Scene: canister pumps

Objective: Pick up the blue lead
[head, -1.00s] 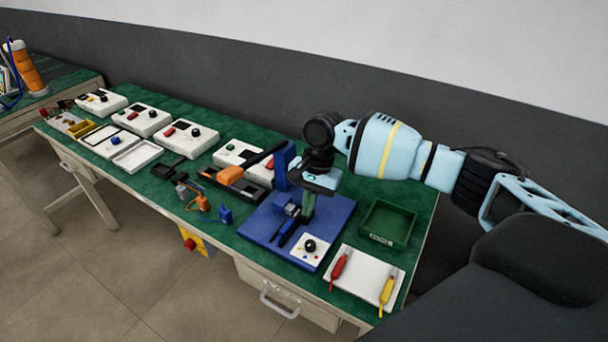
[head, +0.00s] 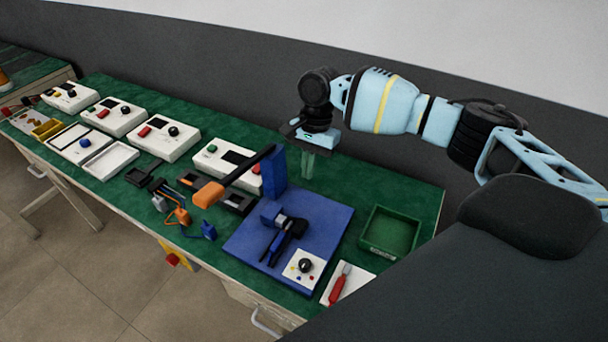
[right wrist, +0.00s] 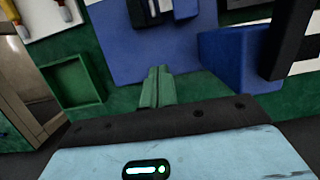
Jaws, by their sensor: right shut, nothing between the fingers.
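The blue lead, a small blue plug (head: 208,230) with a thin wire, lies on the green bench top near its front edge. It is right of the orange plug (head: 180,216). My right gripper (head: 308,176) points down behind the blue base plate, well to the right of and behind the blue lead. Its greenish fingers are together and hold nothing. They also show in the right wrist view (right wrist: 157,85), beside the edge of the blue base. The blue lead is not seen in the right wrist view. My left gripper is not in view.
A blue base plate (head: 325,220) with a tall blue post (head: 273,172) and an orange-handled lever (head: 208,193) stands between my right gripper and the lead. A green bin (head: 391,230) and a red probe (head: 338,288) are at right. White instrument boxes line the back.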

